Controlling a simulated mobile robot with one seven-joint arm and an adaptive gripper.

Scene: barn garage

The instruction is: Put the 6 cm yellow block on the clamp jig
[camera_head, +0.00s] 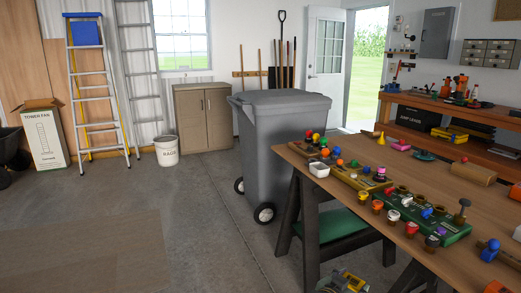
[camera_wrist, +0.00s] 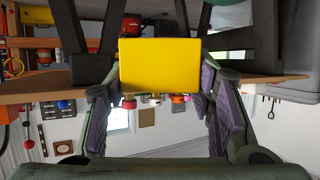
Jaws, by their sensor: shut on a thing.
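The yellow block (camera_wrist: 160,65) fills the upper middle of the wrist view, which looks upside down. It sits between the two fingers of my gripper (camera_wrist: 160,88), which is shut on it. The workbench edge and small coloured knobs are beyond it. In the head view, a green base (camera_head: 425,222) with knobs and a dark T-shaped handle stands near the front of the bench; I cannot tell surely whether it is the clamp jig. A partly cut-off yellow and grey shape (camera_head: 343,283) shows at the bottom of the head view; I cannot tell what it is.
The wooden workbench (camera_head: 440,175) holds several knobs, balls and blocks, crowded along its left side. A white dish (camera_head: 319,169) is at the left edge. A grey wheeled bin (camera_head: 280,140) stands beside the bench.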

